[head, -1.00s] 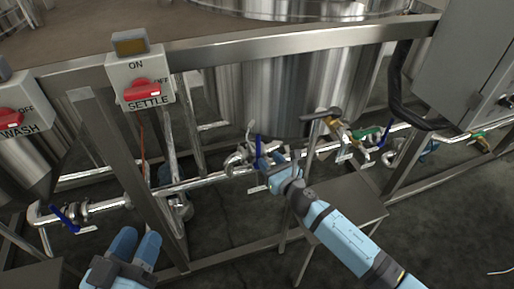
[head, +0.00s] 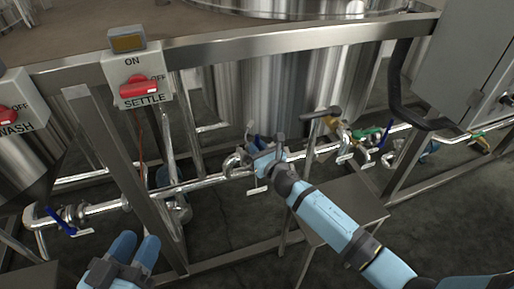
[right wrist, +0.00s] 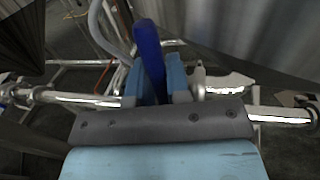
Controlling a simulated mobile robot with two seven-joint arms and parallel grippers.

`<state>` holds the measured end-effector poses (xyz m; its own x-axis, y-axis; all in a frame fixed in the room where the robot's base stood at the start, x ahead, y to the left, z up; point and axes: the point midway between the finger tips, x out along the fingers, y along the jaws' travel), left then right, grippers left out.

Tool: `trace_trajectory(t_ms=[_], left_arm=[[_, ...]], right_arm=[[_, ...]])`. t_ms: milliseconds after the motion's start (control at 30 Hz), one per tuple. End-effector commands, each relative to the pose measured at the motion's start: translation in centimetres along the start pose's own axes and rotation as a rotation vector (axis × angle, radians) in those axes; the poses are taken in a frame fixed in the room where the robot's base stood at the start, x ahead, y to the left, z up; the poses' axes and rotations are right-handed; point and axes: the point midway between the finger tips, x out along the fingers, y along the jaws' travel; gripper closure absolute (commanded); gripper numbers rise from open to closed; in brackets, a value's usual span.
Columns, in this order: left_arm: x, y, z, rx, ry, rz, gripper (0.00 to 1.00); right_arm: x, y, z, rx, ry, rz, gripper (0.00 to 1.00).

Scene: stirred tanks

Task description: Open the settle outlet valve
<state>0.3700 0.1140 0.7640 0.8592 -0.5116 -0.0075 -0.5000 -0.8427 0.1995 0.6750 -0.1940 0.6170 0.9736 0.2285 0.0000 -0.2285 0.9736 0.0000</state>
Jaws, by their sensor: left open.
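A valve with a blue lever handle (head: 262,143) sits on the steel outlet pipe below the middle tank, right of the SETTLE switch box (head: 138,80). My right gripper (head: 264,158) is at this valve. In the right wrist view, the blue handle (right wrist: 150,55) stands up between the two blue fingers of the right gripper (right wrist: 154,88), which look closed against its sides. The valve body is mostly hidden behind the gripper. My left gripper (head: 135,247) is open and empty at the lower left, away from the pipes.
Another blue-handled valve (head: 62,222) is on the pipe at the left. Green and yellow valve parts (head: 365,134) and another blue handle (head: 386,136) are to the right. A steel frame post (head: 125,175) and a small steel table (head: 340,212) stand near my arms.

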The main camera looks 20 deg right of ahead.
Motion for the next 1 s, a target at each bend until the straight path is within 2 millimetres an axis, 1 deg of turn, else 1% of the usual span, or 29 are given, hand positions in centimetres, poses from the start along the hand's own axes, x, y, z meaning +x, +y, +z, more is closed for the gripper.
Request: trace_trajectory(t_ms=[267,467,567,667,800,833,1000], left_arm=[[0.1,0.2,-0.4,-0.007,0.009,-0.002,0.57],[0.0,0.4,-1.9,-0.01,0.054,-0.008,0.57],[-0.2,0.6,-3.0,-0.007,0.09,-0.012,0.57],[-0.4,0.8,-4.7,-0.002,0.14,-0.016,0.57],[-0.7,1.3,-7.4,0.006,0.226,-0.019,0.57],[-0.7,1.0,-6.9,0.009,0.2,-0.033,0.57],[-1.2,-1.2,-2.8,0.031,-0.022,-0.12,0.57]], right_arm=[[0.0,0.1,0.1,-0.01,0.002,0.0,1.0],[0.1,0.6,0.3,-0.073,0.016,0.0,1.0],[0.2,1.2,0.3,-0.132,0.028,0.002,1.0],[0.3,1.9,0.4,-0.208,0.043,0.002,1.0],[0.5,2.9,0.1,-0.334,0.068,0.003,1.0],[0.6,3.1,0.1,-0.362,0.074,0.002,1.0],[0.8,4.4,-0.6,-0.521,0.105,0.003,1.0]])
